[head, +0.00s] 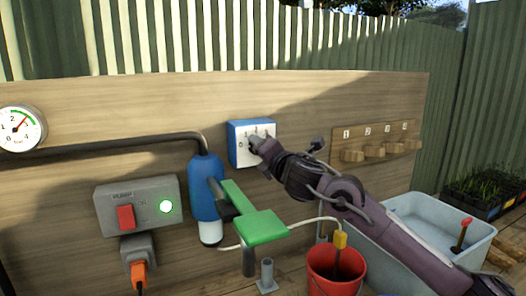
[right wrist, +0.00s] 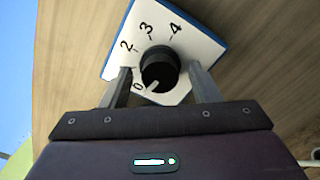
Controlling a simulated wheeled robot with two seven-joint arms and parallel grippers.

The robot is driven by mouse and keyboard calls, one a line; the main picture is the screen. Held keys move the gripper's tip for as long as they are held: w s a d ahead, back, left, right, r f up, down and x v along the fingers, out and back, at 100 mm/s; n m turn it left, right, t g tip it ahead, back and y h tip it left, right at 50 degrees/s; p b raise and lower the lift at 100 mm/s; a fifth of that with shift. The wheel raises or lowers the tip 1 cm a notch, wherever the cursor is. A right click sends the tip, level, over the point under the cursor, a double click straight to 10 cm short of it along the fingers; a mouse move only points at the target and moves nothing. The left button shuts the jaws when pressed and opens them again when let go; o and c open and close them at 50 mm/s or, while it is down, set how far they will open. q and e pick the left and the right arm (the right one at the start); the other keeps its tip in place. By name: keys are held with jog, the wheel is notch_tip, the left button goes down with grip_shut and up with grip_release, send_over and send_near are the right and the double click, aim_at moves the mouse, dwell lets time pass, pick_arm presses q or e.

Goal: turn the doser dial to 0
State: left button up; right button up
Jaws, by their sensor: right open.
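The doser is a blue box (head: 236,128) with a white face, mounted on the wooden board. In the right wrist view its white face (right wrist: 190,50) carries the figures 0, 2, 3 and 4; a finger seems to cover where 1 is. The black round dial (right wrist: 160,66) has a white pointer mark at its lower left, close beside the 0. My right gripper (head: 256,147) is at the box's face. In the right wrist view my right gripper (right wrist: 159,70) is open, one finger on each side of the dial, with visible gaps. My left gripper is not in view.
Left of the doser are a blue cylinder (head: 204,188) with a green bracket (head: 262,227), a pump switch box (head: 168,186) with its green light on, and a gauge (head: 20,127). A red bucket (head: 332,285) and grey basin (head: 440,212) stand below right. Numbered wooden pegs (head: 375,151) are farther right.

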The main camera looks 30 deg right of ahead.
jog(key=shift+s, duration=0.1)
jog(key=s+b, duration=0.2)
jog(key=s, duration=0.5)
jog(key=shift+s+a, duration=0.2)
jog(key=shift+s, duration=0.1)
